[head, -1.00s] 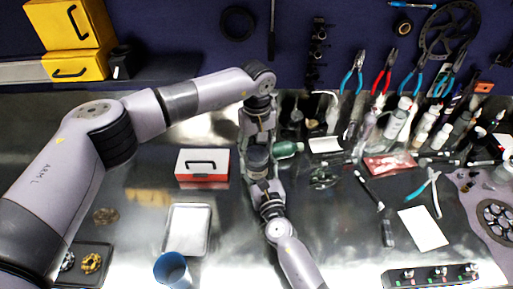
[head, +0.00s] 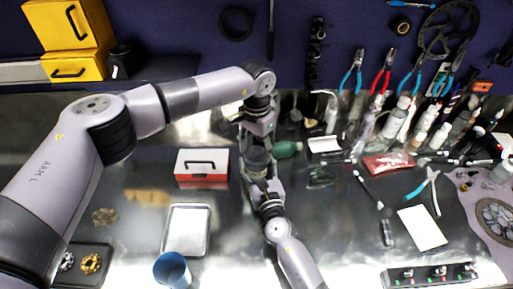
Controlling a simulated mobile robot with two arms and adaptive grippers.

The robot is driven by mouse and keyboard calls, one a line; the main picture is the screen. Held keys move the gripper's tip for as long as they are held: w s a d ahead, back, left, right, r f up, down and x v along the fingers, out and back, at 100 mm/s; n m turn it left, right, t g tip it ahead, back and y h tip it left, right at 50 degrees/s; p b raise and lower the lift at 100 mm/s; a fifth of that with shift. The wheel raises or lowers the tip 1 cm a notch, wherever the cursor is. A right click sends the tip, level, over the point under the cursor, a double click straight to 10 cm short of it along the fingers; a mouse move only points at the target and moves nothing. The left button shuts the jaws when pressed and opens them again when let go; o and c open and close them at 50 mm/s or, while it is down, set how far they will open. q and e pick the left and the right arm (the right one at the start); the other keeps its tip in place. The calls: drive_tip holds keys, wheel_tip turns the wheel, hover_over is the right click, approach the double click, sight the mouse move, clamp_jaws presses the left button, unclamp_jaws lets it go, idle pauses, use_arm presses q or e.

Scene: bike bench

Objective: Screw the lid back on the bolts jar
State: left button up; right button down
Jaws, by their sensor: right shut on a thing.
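My left arm reaches across from the left and its gripper (head: 257,140) points down over the middle of the bench. Its fingertips are hard to make out, so I cannot tell its opening. My right arm comes up from the bottom, and its gripper (head: 256,168) is directly below the left one in the picture, shut on what seems to be the bolts jar (head: 257,156). Only a dark round part shows between the two grippers. The jar's body is mostly hidden, and I cannot make out the lid separately or tell how it sits.
A red and white case (head: 202,179), a silver tray (head: 187,249) and a blue cup (head: 173,270) stand left of the grippers. A green bottle (head: 287,149) lies close on their right.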

use_arm(q)
drive_tip(key=o, duration=0.4)
drive_tip(key=shift+r, duration=0.1)
drive_tip(key=shift+r, duration=2.15)
drive_tip(key=shift+c, duration=0.4)
